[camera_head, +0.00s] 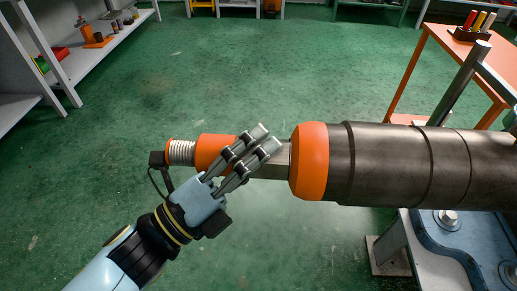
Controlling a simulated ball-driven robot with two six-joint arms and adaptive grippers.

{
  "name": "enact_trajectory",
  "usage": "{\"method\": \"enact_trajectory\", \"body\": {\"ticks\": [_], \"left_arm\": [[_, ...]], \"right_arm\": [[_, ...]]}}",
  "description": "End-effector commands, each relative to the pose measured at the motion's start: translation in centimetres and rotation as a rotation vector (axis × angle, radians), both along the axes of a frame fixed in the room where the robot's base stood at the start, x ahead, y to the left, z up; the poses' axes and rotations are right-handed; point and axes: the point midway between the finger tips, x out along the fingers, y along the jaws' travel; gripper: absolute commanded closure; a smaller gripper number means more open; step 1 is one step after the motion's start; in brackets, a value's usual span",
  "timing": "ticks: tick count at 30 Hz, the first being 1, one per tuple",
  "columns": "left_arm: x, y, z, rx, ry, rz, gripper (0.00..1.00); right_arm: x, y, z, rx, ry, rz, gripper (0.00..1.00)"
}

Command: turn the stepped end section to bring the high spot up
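A thick dark metal pipe (400,162) lies level across the right half of the head view, with an orange collar (310,162) at its left end. From the collar a narrower grey neck (270,170) runs left to an orange cylinder (212,152) and a ribbed pale end (180,151); these look like the stepped end section. My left gripper (268,140) reaches in from the lower left, its two fingers crossing over the neck and the cylinder's right end. They lie close together; whether they touch or grip is unclear. I see no marked high spot. My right gripper is out of view.
A blue vise base (452,232) with bolts stands under the pipe at right, with a slanted metal bar (462,80) behind it. An orange table (480,52) holds coloured cylinders. Shelves (100,40) stand at upper left. Green floor is clear between.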

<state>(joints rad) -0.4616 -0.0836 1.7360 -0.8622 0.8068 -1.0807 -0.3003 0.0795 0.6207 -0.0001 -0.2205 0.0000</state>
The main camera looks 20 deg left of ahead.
Motion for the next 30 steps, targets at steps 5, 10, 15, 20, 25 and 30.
{"method": "enact_trajectory", "body": {"ticks": [5, 10, 15, 20, 25, 30], "left_arm": [[0.0, 0.0, 0.0, 0.001, 0.0, 0.0, 0.27], [0.0, 0.0, 0.1, 0.001, -0.003, 0.0, 0.27], [-0.9, 0.5, -0.3, 0.002, 0.001, -0.001, 0.27], [-3.5, 2.1, -1.1, 0.004, 0.002, -0.003, 0.27], [-6.7, 4.0, -2.1, 0.003, 0.002, -0.003, 0.27], [-9.0, 5.4, -2.9, 0.001, 0.001, -0.002, 0.27]], "right_arm": [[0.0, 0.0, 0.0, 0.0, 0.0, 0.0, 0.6], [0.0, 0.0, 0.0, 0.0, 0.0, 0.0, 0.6], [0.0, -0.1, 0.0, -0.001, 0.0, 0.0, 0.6], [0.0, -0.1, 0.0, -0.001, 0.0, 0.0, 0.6], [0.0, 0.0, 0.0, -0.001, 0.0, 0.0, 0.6], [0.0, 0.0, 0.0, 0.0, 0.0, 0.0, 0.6]]}}
